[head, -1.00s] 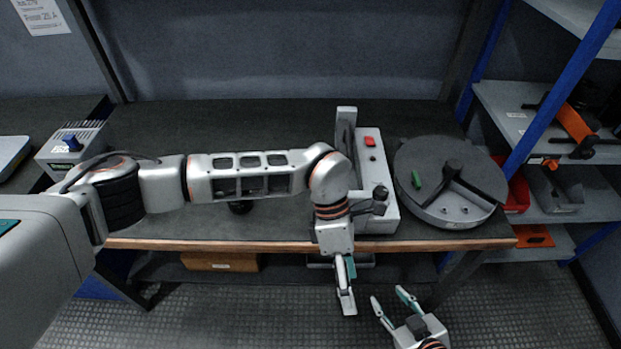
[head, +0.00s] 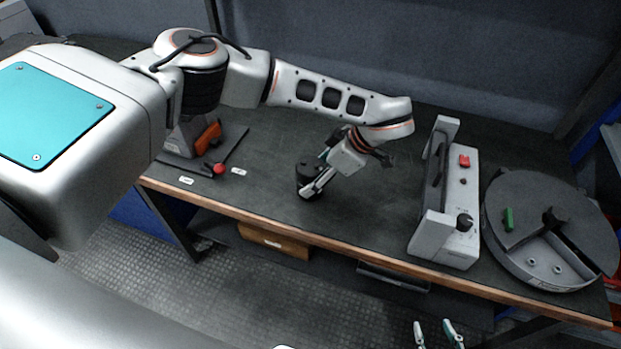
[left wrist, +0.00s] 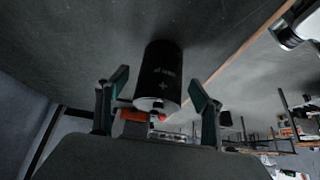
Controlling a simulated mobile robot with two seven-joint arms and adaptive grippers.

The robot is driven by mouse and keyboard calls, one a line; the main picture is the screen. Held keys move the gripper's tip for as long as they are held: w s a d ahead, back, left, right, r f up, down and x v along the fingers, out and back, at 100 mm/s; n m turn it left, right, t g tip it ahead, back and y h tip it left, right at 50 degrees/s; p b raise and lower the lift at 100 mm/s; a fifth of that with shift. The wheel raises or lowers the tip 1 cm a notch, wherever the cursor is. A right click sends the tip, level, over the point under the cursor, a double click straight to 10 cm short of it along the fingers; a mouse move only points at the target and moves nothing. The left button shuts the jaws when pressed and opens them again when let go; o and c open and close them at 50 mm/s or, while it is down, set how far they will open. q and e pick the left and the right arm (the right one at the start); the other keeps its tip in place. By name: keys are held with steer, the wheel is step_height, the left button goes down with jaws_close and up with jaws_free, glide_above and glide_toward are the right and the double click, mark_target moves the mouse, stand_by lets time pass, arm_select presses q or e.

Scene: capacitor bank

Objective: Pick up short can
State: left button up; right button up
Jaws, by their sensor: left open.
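The short can is a black cylinder (head: 306,176) standing on the dark workbench (head: 270,150). In the left wrist view the can (left wrist: 162,72) shows white print with a plus mark and lies ahead, between the two fingers. My left gripper (head: 318,174) is open at the can; its fingers (left wrist: 160,98) show on either side of it, with gaps visible. Part of the can is hidden by the gripper in the head view. My right gripper (head: 436,332) shows only its two spread fingertips at the bottom edge, below the bench front, empty.
A grey device with a red button and a handle (head: 462,200) stands right of the can. A round grey drum with a green piece (head: 508,190) is further right. An orange-handled tool (head: 207,138) sits on a dark mat at left. The bench between is clear.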

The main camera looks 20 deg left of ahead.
arm_select(q)
steer(key=x, duration=0.3)
steer(key=shift+f, duration=0.3)
steer(key=c, duration=1.6)
steer(key=shift+c, duration=0.3)
steer(key=shift+r, duration=0.15)
